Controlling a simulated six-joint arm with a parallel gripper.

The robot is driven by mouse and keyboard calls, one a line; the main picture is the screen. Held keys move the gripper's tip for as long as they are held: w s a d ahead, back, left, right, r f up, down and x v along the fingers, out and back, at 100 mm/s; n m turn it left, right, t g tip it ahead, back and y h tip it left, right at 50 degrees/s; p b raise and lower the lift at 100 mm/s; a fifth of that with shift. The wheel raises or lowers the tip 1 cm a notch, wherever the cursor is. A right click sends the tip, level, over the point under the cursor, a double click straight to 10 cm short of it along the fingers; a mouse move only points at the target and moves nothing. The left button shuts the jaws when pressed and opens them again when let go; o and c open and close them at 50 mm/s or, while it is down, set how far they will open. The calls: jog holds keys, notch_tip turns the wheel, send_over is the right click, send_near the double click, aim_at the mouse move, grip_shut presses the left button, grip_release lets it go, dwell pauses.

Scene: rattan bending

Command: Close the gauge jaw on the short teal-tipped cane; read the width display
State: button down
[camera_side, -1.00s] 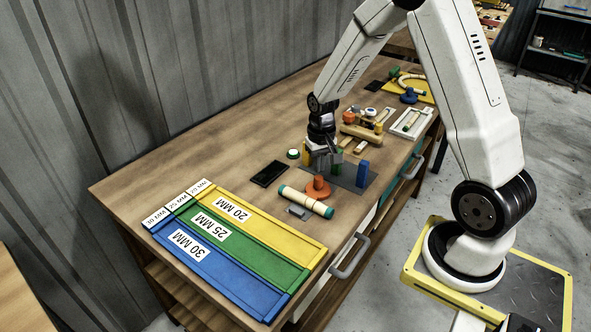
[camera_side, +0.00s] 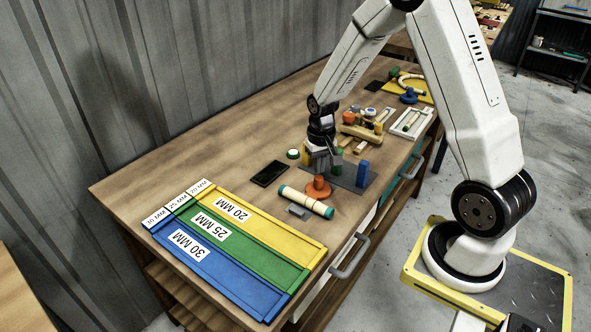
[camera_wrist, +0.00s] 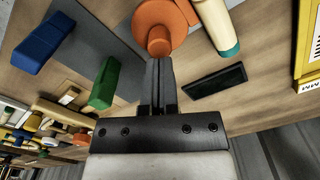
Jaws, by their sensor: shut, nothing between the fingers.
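The short cane (camera_side: 305,202) is cream with teal tips and lies near the table's front edge. A teal tip and part of it show in the wrist view (camera_wrist: 229,46). An orange round piece with a knob (camera_side: 318,187) sits right beside the cane, and a small grey block (camera_side: 298,211) is on its near side. I cannot tell whether these touch the cane. A flat black panel (camera_side: 270,173), perhaps the display, lies behind them; no reading is visible on it. My gripper (camera_wrist: 160,62) is shut and empty, its tips close to the orange knob (camera_wrist: 158,42).
A grey plate (camera_side: 352,178) carries blue (camera_side: 363,173) and green (camera_wrist: 104,84) posts beside my gripper. Yellow, green and blue trays (camera_side: 235,245) marked 20, 25 and 30 MM fill the left. A wooden fixture (camera_side: 362,134) stands farther back. The table's back left is clear.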

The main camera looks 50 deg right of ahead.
jog(key=shift+f, duration=0.85)
dwell(0.8)
jog(key=shift+d, duration=0.15)
dwell(0.6)
jog(key=shift+a+f, duration=0.1)
jog(key=shift+a, duration=1.15)
dwell(2.7)
notch_tip(320, 180, up, 7)
dwell(1.6)
